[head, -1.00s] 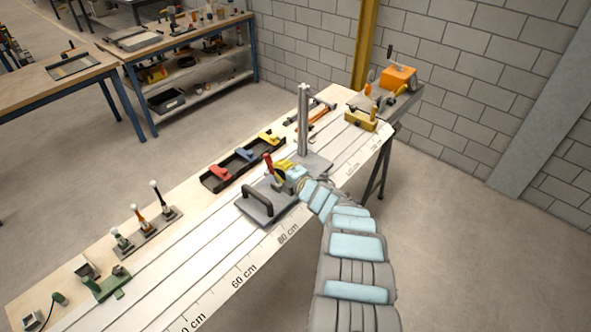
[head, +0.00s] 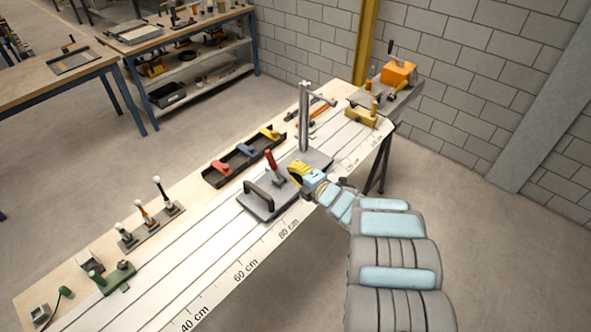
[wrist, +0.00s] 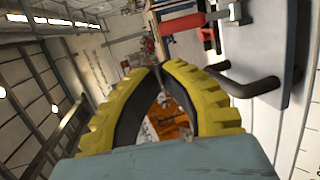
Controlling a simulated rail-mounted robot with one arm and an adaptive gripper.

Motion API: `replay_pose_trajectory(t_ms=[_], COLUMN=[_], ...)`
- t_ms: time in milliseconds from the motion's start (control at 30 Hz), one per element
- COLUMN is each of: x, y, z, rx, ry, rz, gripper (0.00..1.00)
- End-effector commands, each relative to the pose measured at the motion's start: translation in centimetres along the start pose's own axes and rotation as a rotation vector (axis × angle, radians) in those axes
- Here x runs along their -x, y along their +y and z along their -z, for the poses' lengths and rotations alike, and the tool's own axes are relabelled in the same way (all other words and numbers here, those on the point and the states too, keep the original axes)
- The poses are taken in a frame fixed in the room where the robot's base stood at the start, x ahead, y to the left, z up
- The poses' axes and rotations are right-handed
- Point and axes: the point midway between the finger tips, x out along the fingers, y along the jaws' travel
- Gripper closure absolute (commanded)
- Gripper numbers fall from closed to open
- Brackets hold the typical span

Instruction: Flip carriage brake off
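The carriage (head: 256,208) is a grey plate on the white rail bench, with a black arched handle (head: 259,197) and a tall grey post. The brake looks to be the red-handled lever (head: 271,160) on the plate; it stands up, leaning slightly. My yellow-fingered gripper (head: 295,172) is just right of the lever, apart from it. In the wrist view the two fingertips (wrist: 160,68) come together with nothing held between them. The red lever handle (wrist: 183,22) lies above and right of the tips there, and the black handle (wrist: 250,86) to the right.
The grey post (head: 304,118) stands close behind my gripper. A black tray (head: 240,164) with coloured handles lies behind the carriage, and a row of upright levers (head: 150,226) is to the left. The white rails (head: 190,275) are clear in front.

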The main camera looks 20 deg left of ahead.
Motion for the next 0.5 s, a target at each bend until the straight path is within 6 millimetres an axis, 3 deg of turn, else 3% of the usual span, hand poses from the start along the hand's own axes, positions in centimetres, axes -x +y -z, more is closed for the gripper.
replay_pose_trajectory(t_ms=[500], x=[0.78], y=[0.10], z=[0.05], rx=[0.000], ry=[0.000], rz=[0.001], gripper=[1.00])
